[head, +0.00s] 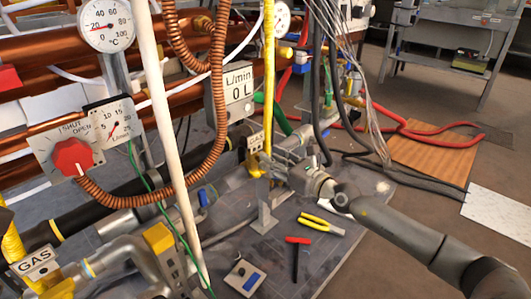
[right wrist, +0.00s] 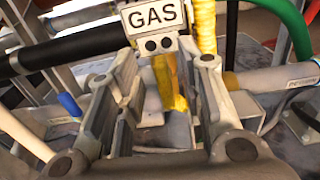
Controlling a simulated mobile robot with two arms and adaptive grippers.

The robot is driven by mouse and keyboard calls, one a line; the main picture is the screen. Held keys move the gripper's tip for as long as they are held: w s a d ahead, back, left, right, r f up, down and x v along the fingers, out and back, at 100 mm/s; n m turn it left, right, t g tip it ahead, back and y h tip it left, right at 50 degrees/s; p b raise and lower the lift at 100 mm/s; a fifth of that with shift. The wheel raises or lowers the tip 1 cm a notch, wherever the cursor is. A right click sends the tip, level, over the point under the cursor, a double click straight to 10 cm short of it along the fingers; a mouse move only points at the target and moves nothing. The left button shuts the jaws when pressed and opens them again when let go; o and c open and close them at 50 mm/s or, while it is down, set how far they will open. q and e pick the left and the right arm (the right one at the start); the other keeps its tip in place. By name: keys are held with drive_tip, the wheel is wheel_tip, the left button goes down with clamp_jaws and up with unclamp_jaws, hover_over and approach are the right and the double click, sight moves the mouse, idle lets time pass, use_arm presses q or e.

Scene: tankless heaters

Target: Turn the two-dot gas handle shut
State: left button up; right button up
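The two-dot GAS tag (right wrist: 153,17) is at the top of the right wrist view, with two dark dots under its lettering. The yellow gas handle (right wrist: 168,82) hangs just below it. In the head view this tag (head: 255,142) is near the middle, and the handle is partly hidden by my gripper. My right gripper (right wrist: 166,75) is open, its two fingers on either side of the yellow handle. A gap shows beside the handle; contact with either finger is unclear. In the head view my right gripper (head: 272,174) reaches in from the right. My left gripper is not in view.
Another GAS tag (head: 37,262) is at the lower left. A blue lever (head: 203,196) and a cream vertical pipe (head: 165,130) stand left of my gripper. Yellow pliers (head: 321,224) and a red-handled tool (head: 297,248) lie on the grey board. Grey cables hang behind.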

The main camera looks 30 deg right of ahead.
drive_tip(key=shift+x, duration=1.65)
clamp_jaws()
